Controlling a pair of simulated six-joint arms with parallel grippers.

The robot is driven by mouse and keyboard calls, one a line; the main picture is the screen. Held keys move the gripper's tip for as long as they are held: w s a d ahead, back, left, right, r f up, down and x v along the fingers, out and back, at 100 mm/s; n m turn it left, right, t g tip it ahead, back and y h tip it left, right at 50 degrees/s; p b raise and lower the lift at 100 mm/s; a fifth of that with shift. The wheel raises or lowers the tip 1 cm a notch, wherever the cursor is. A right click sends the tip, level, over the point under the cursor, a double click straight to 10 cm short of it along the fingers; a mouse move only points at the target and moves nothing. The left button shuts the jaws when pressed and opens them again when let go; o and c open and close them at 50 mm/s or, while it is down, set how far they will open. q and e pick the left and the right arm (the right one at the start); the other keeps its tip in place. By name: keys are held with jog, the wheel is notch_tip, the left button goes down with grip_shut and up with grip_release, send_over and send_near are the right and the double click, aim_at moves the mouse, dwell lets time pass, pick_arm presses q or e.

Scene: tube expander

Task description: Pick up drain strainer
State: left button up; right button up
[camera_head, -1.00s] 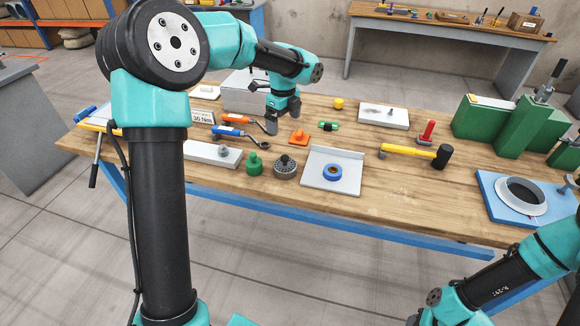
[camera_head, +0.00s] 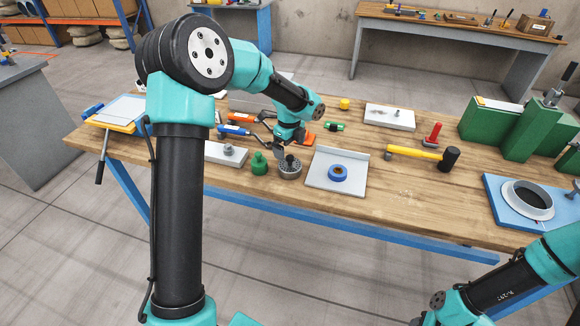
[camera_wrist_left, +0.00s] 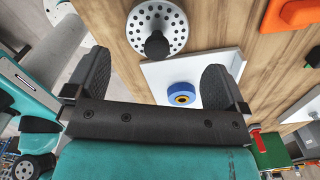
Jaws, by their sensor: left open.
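The drain strainer (camera_head: 290,171) is a round grey disc with holes and a black knob. It sits on the wooden bench between a green weight-like piece and a white angled tray. My left gripper (camera_head: 284,151) is just above and behind it in the head view, partly covering it. In the left wrist view, the strainer (camera_wrist_left: 177,22) lies beyond the fingertips, knob towards me. The left gripper (camera_wrist_left: 157,64) is open with nothing between its fingers there. My right arm shows at lower right, but its gripper is out of view.
The green piece (camera_head: 259,164) stands close left of the strainer. The white tray (camera_head: 350,178) with a blue tape roll (camera_head: 337,173) is close on the right. A yellow-handled hammer (camera_head: 415,153) lies farther right. Bare bench lies in front of the hammer.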

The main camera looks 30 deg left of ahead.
aim_at(290, 157)
pick_arm(q)
jog(key=shift+f, duration=1)
jog(key=shift+s+d+f, duration=0.1)
jog(key=shift+f, duration=1.2)
jog(key=shift+s+d+f, duration=0.1)
jog(key=shift+f, duration=1.2)
jog(key=c, duration=0.6)
